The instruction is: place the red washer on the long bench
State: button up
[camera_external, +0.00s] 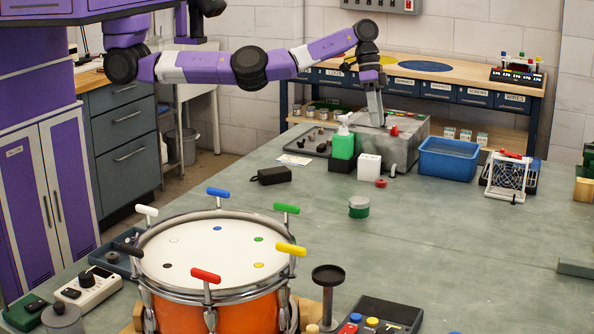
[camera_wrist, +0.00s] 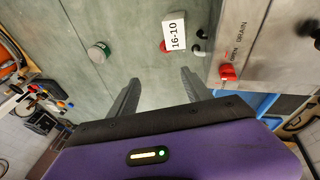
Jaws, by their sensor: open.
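A small red washer (camera_external: 381,183) lies on the grey-green bench top (camera_external: 460,250), in front of a white block (camera_external: 369,167). In the wrist view the red washer (camera_wrist: 163,46) peeks out at the left of the white block (camera_wrist: 175,32), which is marked 16-10 and partly hides it. My gripper (camera_external: 376,120) is above the grey metal box (camera_external: 400,152) in the external view, pointing down. In the wrist view my gripper (camera_wrist: 159,77) has its fingers apart, with only bare bench visible between them. The gripper is apart from the washer.
A green bottle (camera_external: 343,142), blue tub (camera_external: 449,158) and wire rack (camera_external: 510,177) stand nearby. A red handle (camera_wrist: 228,74) shows on the metal box. A green-sided tin (camera_external: 359,207) and orange drum (camera_external: 215,270) are nearer. The right bench top is mostly clear.

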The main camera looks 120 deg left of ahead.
jog(key=m, duration=1)
send_over(381, 180)
jog(key=s+a, duration=0.2)
jog(key=s, duration=0.1)
notch_tip(381, 180, down, 10)
jog(key=shift+f+p, duration=0.2)
jog(key=shift+p, duration=0.1)
jog(key=shift+w+x, duration=0.15)
jog(key=shift+x, duration=1.55)
jog(key=shift+w+x, duration=0.15)
jog(key=shift+x, duration=1.55)
jog(key=shift+r, duration=0.1)
grip_shut()
